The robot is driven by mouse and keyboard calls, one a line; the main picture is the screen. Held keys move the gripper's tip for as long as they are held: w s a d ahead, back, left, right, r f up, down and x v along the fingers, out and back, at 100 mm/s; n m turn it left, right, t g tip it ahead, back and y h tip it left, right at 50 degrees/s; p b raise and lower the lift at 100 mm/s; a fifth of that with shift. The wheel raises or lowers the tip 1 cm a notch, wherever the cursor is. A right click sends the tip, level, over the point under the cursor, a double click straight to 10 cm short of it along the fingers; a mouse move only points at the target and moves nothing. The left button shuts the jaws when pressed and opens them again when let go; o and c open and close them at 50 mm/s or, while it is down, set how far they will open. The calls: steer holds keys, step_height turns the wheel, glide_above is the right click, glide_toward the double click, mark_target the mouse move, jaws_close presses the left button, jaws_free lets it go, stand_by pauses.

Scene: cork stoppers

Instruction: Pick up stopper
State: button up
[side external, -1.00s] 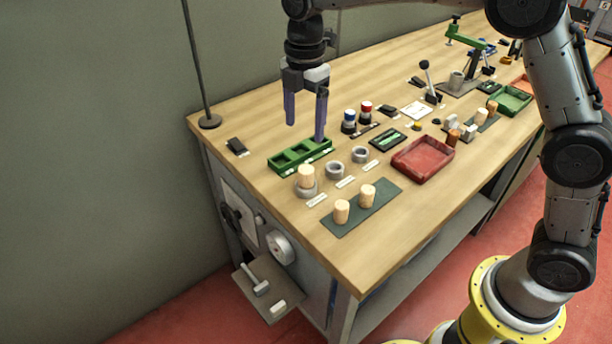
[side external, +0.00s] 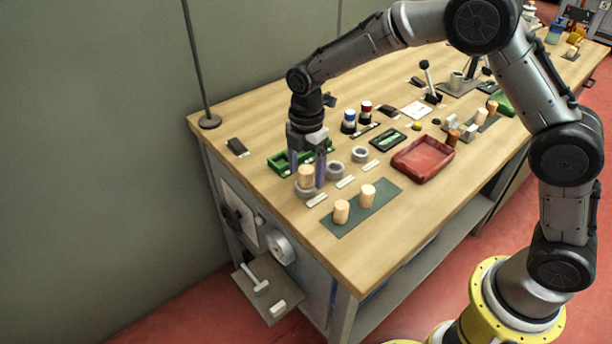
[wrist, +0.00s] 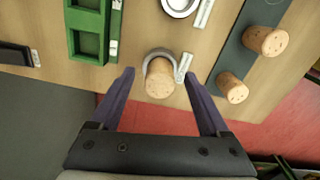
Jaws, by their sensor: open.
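A cork stopper (side external: 306,176) stands in a grey ring (side external: 304,191) near the left front edge of the bench. My gripper (side external: 307,180) is open, pointing down at that stopper, with its two fingers on either side of it in the side view. In the wrist view the stopper (wrist: 159,78) lies centred between the spread blue fingertips (wrist: 159,76), and nothing is gripped. I cannot tell whether a finger touches it. Two more cork stoppers, one nearer (side external: 341,211) and one farther (side external: 367,195), stand on a dark mat (side external: 349,222).
Two empty grey rings (side external: 335,170) (side external: 361,154) stand to the right of the held-in-ring stopper. A green compartment tray (side external: 279,163) is close behind my gripper. A red tray (side external: 423,160) lies farther right. The bench's front right corner is clear.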

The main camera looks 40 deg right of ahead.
steer(key=shift+f, duration=0.65)
jaws_close()
steer(key=shift+r, duration=0.15)
